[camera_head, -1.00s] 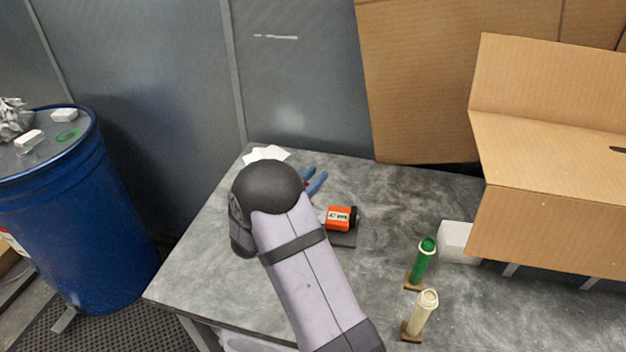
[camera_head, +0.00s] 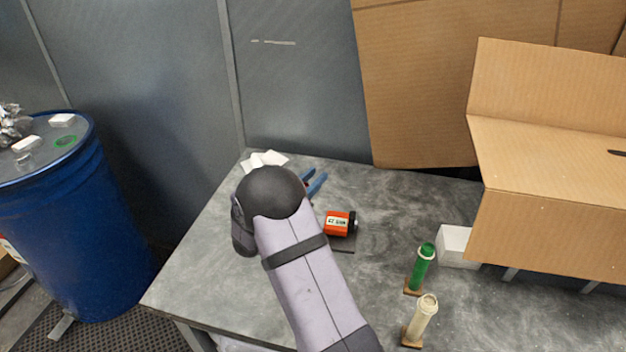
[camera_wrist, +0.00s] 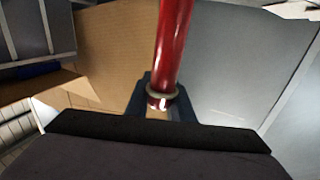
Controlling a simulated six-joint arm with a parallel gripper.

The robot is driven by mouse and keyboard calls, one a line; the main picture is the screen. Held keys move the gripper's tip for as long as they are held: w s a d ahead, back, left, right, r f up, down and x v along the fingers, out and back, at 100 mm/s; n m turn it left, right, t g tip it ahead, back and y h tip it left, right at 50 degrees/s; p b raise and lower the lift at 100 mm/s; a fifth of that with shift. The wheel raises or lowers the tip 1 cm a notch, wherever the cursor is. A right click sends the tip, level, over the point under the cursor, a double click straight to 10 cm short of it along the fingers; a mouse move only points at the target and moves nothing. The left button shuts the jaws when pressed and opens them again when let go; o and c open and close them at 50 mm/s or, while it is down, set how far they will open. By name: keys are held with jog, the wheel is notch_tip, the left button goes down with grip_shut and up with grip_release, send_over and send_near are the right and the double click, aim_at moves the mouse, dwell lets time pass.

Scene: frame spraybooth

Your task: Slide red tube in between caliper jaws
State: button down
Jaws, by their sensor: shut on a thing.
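In the wrist view my gripper (camera_wrist: 161,100) is shut on a red tube (camera_wrist: 174,45). The glossy tube stretches away to the top edge, and a pale ring circles it close to the fingers. In the head view my own arm hides the gripper and the tube. An orange unit with a white readout (camera_head: 338,223) and a black end sits on a dark plate beside my arm; it may be the caliper. Blue prongs (camera_head: 315,184) show just behind my wrist; I cannot tell whether they are the caliper's jaws.
A green tube (camera_head: 422,267) and a cream tube (camera_head: 422,318) stand upright on small brown bases. A white block (camera_head: 456,246) and an open cardboard box (camera_head: 545,205) are at the right. A blue drum (camera_head: 95,235) stands left of the grey table (camera_head: 195,290).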

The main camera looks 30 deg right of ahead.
jog(key=c, duration=1.5)
grip_release()
jog(key=shift+o, duration=0.2)
jog(key=shift+a, duration=0.15)
jog(key=b+v, duration=0.2)
jog(key=v, duration=0.5)
jog(key=shift+b, duration=0.3)
jog(key=shift+r, duration=0.1)
